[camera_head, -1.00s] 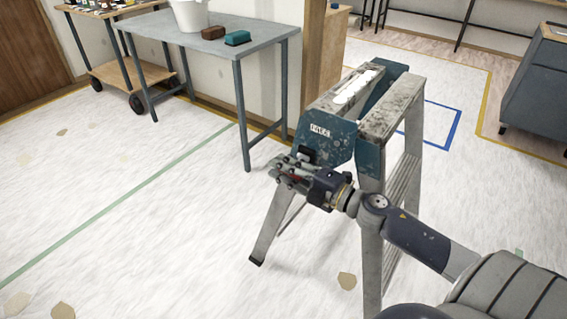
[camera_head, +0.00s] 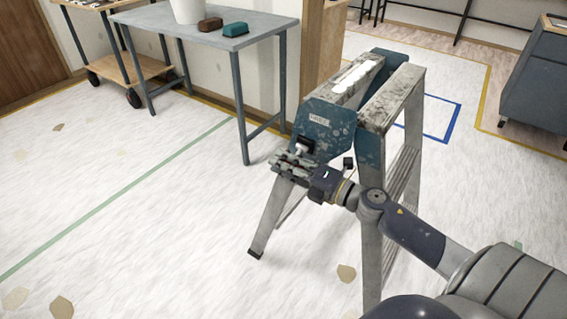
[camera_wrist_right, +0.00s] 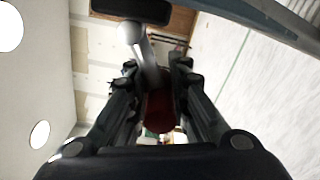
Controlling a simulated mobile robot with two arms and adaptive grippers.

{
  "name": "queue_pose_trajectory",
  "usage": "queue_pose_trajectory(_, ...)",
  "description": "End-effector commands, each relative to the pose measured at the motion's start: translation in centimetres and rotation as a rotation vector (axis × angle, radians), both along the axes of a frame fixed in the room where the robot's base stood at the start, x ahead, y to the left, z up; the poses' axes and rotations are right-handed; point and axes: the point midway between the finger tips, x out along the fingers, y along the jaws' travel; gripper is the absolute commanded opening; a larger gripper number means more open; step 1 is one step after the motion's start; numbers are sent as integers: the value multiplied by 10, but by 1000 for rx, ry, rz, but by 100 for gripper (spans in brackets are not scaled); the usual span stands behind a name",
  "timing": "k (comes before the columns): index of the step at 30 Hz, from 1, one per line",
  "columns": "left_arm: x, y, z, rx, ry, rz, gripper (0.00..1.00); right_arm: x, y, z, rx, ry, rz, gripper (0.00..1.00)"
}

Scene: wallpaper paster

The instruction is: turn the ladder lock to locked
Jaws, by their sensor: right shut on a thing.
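The stepladder (camera_head: 391,105) stands open, with grey worn metal legs and blue end plates. The ladder lock (camera_head: 304,146) is a dark part with a pale metal stem, low on the left blue plate. My right gripper (camera_head: 290,165) is at this lock, in front of the plate. In the right wrist view, the lock's metal stem (camera_wrist_right: 146,52) runs down to a dark red grip (camera_wrist_right: 158,112) between my fingers, which are shut on it. In the head view my fingers hide the grip. My left gripper is not in view.
A grey table (camera_head: 225,38) with a white bucket (camera_head: 187,10), a brown block (camera_head: 210,24) and a teal block (camera_head: 236,29) stands behind, left of the ladder. A wooden cart (camera_head: 133,67) is farther left. The floor on the left is clear.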

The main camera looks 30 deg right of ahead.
Motion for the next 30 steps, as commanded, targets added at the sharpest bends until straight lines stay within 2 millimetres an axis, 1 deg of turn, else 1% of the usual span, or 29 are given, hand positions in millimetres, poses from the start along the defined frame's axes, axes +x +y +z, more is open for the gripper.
queue_pose_trajectory(1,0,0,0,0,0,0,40,-2,2,-6,3,13,6,0)
queue_pose_trajectory(5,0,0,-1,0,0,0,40,-2,2,-6,4,13,6,0)
queue_pose_trajectory(6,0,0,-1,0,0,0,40,-2,2,-7,4,13,6,19)
queue_pose_trajectory(9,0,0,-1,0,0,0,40,-2,2,-6,5,12,6,40)
queue_pose_trajectory(25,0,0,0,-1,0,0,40,0,0,-1,5,5,1,40)
queue_pose_trajectory(30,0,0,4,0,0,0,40,-1,2,4,68,31,1,40)
